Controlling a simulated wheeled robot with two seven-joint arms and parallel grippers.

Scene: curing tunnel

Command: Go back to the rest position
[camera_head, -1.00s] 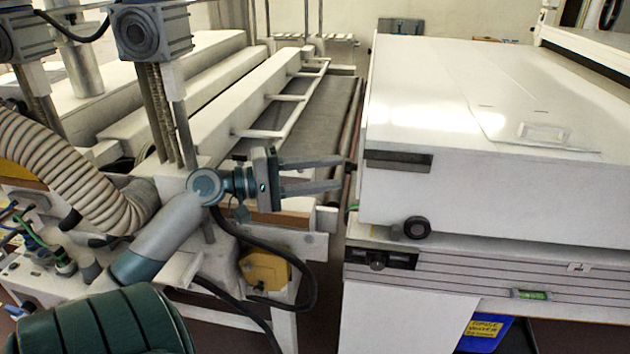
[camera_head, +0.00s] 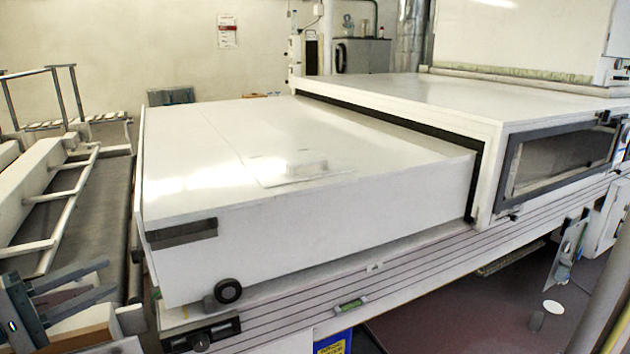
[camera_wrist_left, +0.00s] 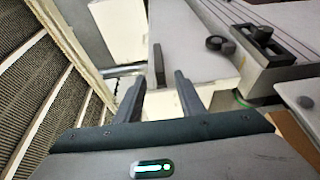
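My left gripper (camera_head: 84,287) is at the lower left of the head view, with its two fingers apart and nothing between them. In the left wrist view the fingers (camera_wrist_left: 158,98) are also spread and empty, close to the corner of the white tunnel cover. My right gripper is in neither view.
A large white tunnel cover (camera_head: 290,220) fills the middle, with a black knob (camera_head: 227,291) on its end. Behind it is a white housing with a dark-framed window (camera_head: 560,155). A conveyor (camera_head: 100,210) with white rails runs at left. A blue bin (camera_head: 333,343) is below.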

